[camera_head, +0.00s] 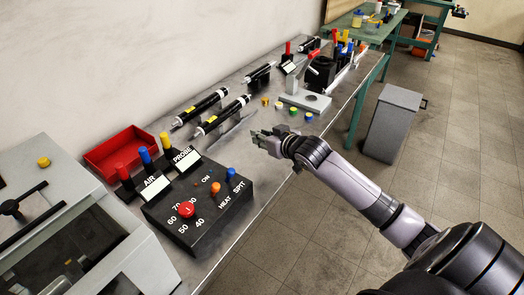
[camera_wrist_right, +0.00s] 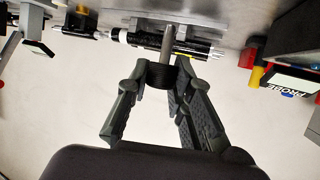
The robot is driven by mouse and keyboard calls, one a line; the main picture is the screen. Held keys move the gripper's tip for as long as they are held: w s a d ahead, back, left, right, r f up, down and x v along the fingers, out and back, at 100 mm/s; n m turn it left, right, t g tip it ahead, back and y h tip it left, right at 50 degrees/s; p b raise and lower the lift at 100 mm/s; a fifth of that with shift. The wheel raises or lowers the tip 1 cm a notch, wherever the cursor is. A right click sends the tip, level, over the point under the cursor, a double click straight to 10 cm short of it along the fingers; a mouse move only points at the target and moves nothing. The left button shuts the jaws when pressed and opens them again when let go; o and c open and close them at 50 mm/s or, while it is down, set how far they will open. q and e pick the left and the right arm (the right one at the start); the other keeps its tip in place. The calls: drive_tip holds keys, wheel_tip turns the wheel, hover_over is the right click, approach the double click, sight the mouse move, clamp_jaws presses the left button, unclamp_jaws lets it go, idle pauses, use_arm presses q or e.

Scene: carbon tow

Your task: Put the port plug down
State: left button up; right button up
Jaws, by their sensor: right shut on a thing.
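My right gripper (camera_head: 266,137) reaches in over the front edge of the bench (camera_head: 255,215), just right of the black control box. In the right wrist view the right gripper (camera_wrist_right: 161,78) is shut on a dark, ribbed round piece with a grey pin, which I take to be the port plug (camera_wrist_right: 161,76). The fingers hide its sides. In the head view I cannot make out the plug in the fingers. I cannot tell how high it is above the bench. My left gripper is out of view.
The control box (camera_head: 200,205) with knobs stands left of the gripper. A red tray (camera_head: 118,147) is behind it. Black-and-silver tools (camera_head: 222,115) lie along the wall side. Several small coloured caps and a grey press stand (camera_head: 305,100) are farther along.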

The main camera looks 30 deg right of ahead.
drive_tip(key=shift+f, duration=3.15)
drive_tip(key=o, duration=0.9)
drive_tip(key=shift+f, duration=0.1)
drive_tip(key=shift+o, duration=0.2)
drive_tip(key=shift+r, duration=0.2)
drive_tip(key=v, duration=1.2)
drive_tip(key=shift+f, duration=0.1)
